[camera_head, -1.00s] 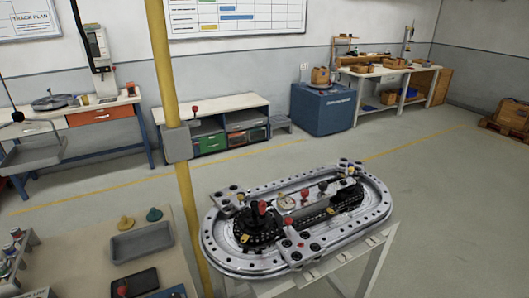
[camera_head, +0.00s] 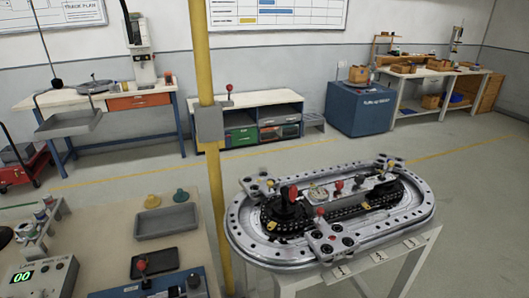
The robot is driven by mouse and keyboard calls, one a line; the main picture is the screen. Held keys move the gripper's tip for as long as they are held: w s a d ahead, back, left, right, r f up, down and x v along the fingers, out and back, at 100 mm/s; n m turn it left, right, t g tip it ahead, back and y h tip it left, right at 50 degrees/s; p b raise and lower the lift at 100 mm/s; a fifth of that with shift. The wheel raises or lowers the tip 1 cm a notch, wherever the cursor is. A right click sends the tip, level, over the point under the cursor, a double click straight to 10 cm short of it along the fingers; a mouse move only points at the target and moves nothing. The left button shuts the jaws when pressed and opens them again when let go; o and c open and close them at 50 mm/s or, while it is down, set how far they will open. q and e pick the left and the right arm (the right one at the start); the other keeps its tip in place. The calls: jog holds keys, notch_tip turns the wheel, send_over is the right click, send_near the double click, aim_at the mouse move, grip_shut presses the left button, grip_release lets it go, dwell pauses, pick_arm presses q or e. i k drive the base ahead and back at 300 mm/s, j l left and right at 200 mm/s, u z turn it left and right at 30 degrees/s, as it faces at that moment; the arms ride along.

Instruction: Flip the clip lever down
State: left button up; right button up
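An oval ring track (camera_head: 410,225) with a silver rim full of holes stands on a white stand at the right of centre. Neither of my grippers is in view.
A near bench (camera_head: 105,235) at lower left holds a grey tray (camera_head: 166,222), a dark pad with a red knob (camera_head: 155,262), and a counter box reading 00 (camera_head: 42,275). A yellow pole (camera_head: 214,170) stands between bench and track. Open floor (camera_head: 440,190) lies behind and right of the track.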

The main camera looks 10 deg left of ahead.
aim_at(141, 264)
jog(key=u, duration=1.45)
